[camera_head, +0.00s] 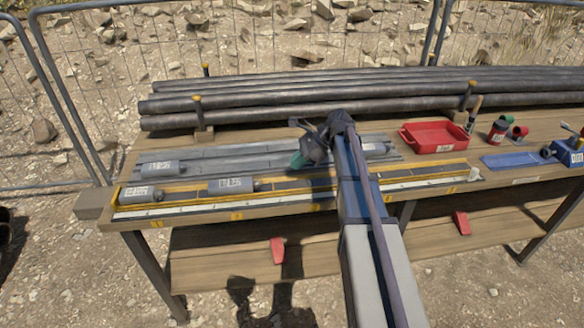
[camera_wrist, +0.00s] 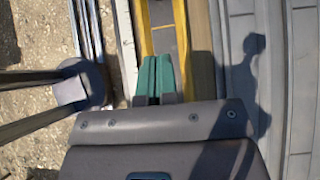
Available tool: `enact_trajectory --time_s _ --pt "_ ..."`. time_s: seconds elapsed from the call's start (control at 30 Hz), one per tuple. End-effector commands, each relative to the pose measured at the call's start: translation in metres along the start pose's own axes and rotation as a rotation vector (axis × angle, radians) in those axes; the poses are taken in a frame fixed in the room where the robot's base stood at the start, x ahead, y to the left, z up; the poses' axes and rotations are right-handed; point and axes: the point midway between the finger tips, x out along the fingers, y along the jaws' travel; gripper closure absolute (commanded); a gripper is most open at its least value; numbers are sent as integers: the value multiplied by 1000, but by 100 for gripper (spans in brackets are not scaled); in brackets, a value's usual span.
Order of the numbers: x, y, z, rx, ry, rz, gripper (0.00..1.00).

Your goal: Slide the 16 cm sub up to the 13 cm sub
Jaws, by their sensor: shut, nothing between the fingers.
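Two grey cylindrical subs with white labels lie in the yellow-edged channel (camera_head: 300,197) on the bench: one at its left end (camera_head: 140,195) and one farther right (camera_head: 230,186), with a gap between them. Two more grey subs lie on the grey rack behind, one at the left (camera_head: 160,169) and one (camera_head: 375,149) partly behind my arm. The labels are too small to read, so I cannot tell which are the 16 cm and 13 cm subs. My gripper (camera_head: 298,160) has green fingers, shut and empty, right of the channel subs. In the wrist view the fingers (camera_wrist: 155,78) point along the yellow-edged channel (camera_wrist: 183,40).
Long dark pipes (camera_head: 300,97) lie along the back of the bench between yellow-topped posts. A white scale strip (camera_head: 200,208) runs along the channel's front.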

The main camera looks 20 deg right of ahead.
Motion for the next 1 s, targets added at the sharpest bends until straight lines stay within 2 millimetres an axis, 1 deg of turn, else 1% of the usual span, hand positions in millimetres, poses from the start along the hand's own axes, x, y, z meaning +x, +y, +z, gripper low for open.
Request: enact_trajectory --time_s 0.03,0.33,0.4,0.5,0.6,1.0 --pt "17 1 -6 -2 0 2 100" --pt "83 1 -7 -2 1 1 100" --pt "86 1 9 -4 1 3 100" --pt "96 0 20 -3 1 2 100" --pt "102 0 25 -2 1 1 100" --pt "104 0 27 0 1 -1 100"
